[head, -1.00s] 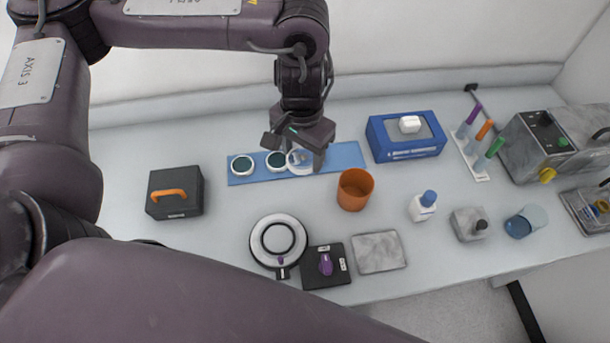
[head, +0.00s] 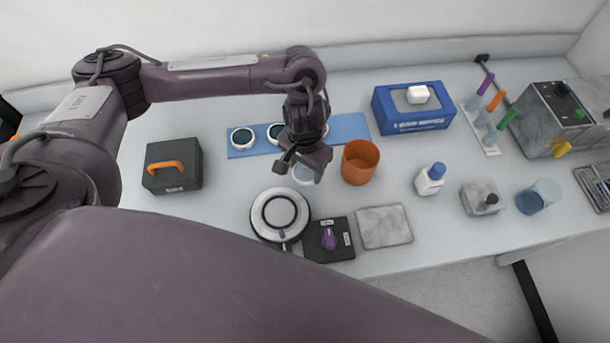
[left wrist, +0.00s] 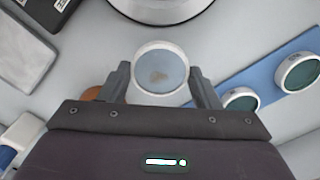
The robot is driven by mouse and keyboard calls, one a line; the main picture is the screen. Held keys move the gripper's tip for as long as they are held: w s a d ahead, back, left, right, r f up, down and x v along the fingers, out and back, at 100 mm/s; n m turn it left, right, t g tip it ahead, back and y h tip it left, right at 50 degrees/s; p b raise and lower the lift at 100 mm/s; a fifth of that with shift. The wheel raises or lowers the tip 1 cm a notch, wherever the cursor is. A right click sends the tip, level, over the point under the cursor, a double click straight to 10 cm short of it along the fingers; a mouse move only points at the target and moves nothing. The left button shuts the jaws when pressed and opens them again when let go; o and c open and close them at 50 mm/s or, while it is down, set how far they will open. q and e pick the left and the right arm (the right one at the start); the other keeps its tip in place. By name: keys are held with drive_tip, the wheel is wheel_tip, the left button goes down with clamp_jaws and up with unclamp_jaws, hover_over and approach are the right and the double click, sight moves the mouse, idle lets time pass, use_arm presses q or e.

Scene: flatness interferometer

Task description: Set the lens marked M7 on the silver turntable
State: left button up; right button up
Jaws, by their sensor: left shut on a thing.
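My left gripper (head: 300,166) is shut on a lens (head: 305,177) with a white rim and a pale, clear face. In the left wrist view the lens (left wrist: 160,66) sits between both fingers and has a brownish smudge; no mark is readable. The silver turntable (head: 280,195), a round disc with a dark ring, lies just in front of the gripper, to its lower left in the head view. Its edge (left wrist: 160,12) shows at the top of the left wrist view, apart from the lens. Two dark green lenses (head: 242,137) (head: 275,133) rest on the blue mat (head: 346,127).
An orange cup (head: 360,163) stands close to the right of the gripper. A black box with a purple knob (head: 329,240) and a grey plate (head: 384,227) lie right of the turntable. A dark case (head: 173,167) stands at left, a blue box (head: 413,110) behind right.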

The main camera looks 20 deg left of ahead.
sight(305, 171)
use_arm(q)
drive_tip(key=shift+f+b, duration=0.65)
drive_tip(key=shift+f, duration=1.2)
drive_tip(key=shift+f, duration=0.15)
drive_tip(key=o, duration=1)
